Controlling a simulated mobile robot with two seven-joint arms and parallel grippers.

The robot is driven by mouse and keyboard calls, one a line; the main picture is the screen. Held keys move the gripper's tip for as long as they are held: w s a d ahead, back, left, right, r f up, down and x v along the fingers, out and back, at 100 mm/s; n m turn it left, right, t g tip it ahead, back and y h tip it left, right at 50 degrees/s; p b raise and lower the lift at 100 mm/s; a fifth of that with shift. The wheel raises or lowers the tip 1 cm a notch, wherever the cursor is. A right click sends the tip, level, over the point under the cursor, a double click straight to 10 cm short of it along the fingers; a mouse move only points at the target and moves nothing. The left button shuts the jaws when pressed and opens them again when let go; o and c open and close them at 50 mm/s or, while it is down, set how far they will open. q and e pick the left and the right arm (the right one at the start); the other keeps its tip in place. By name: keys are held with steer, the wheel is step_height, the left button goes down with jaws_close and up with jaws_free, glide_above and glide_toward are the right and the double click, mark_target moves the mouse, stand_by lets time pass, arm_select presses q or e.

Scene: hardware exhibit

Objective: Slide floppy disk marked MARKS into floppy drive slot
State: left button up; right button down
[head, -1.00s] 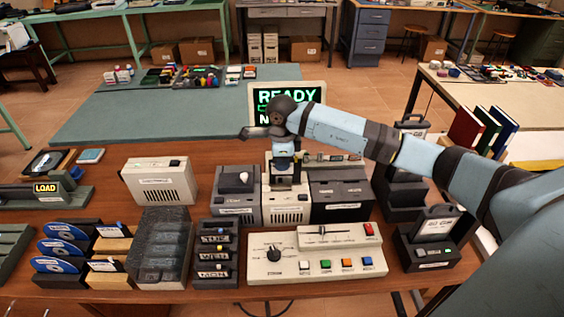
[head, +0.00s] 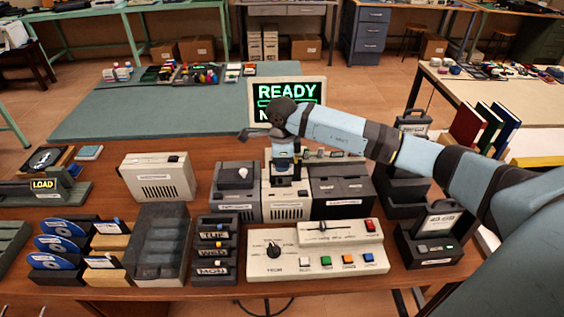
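My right gripper (head: 285,176) points down over the beige unit (head: 286,203) in the middle of the bench. Its fingertips are small and partly hidden by my wrist, so I cannot tell whether it is open or shut, or whether it holds a disk. I cannot make out a floppy disk reading MARKS or a clear drive slot; labels on the units are too small to read. A grey unit (head: 236,201) stands left of the beige one and a dark unit (head: 340,202) stands right of it, both close beside it. My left gripper is not in view.
A screen (head: 288,91) behind my wrist reads READY. A control panel (head: 315,262) with coloured buttons lies in front. Bare wood (head: 108,202) shows at left.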

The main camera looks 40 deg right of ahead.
mark_target(282, 184)
steer(key=shift+f+b, duration=1.7)
steer(key=shift+f, duration=0.8)
steer(key=c, duration=1.3)
jaws_free()
steer(key=shift+o, duration=0.2)
steer(key=shift+r+p, duration=2.25)
steer(key=shift+r, duration=1.85)
